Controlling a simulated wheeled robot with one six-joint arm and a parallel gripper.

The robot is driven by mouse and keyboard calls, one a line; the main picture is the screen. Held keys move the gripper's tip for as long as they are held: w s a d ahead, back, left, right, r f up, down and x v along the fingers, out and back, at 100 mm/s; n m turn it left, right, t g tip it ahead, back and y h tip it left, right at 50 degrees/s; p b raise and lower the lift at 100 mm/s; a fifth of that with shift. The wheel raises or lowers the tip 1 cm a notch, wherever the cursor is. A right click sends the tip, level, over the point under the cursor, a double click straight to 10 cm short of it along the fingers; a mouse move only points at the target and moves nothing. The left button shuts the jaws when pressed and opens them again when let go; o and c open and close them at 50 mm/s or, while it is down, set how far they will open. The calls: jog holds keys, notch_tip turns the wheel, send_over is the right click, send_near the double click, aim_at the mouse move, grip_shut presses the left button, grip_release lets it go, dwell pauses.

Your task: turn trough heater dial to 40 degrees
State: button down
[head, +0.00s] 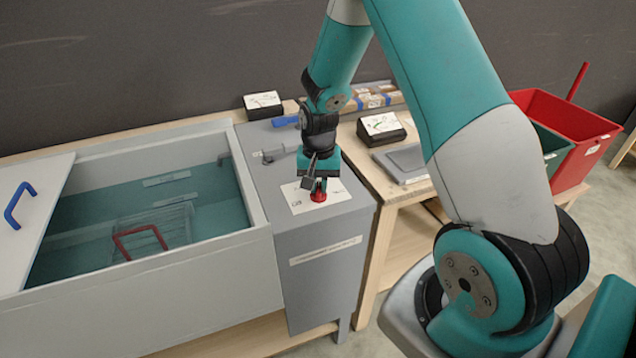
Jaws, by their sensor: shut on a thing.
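The heater dial (318,193) is a small red knob on the white scale plate (299,201), on top of the grey heater cabinet (330,229). My gripper (317,186) points down over it and is shut on the dial. The markings on the plate are too small to read, so the dial's angle cannot be told. The gripper body hides part of the plate behind the dial. The water trough (258,213) adjoins the cabinet on the left.
A lid with a blue handle (17,205) covers the trough's left end. A basket with a red handle (139,241) sits in the water. To the right are a bench with a grey flat case (408,160), a sloped black stand (383,130) and a red bin (595,143).

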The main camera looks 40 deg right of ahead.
aim_at(319, 186)
jog(key=shift+r+m, duration=0.1)
jog(key=shift+m, duration=0.5)
jog(key=c, duration=1.2)
grip_release()
jog(key=shift+o, duration=0.2)
notch_tip(319, 186, up, 17)
jog(key=shift+r+b, duration=0.2)
jog(key=shift+b, duration=0.25)
jog(key=s+a+r+n+y, duration=0.2)
jog(key=s+a+n, duration=0.6)
jog(key=s+a, duration=0.3)
jog(key=s+a+r+n+y, duration=0.2)
jog(key=s+a+n, duration=0.6)
jog(key=s+a, duration=0.4)
jog(key=shift+r, duration=0.35)
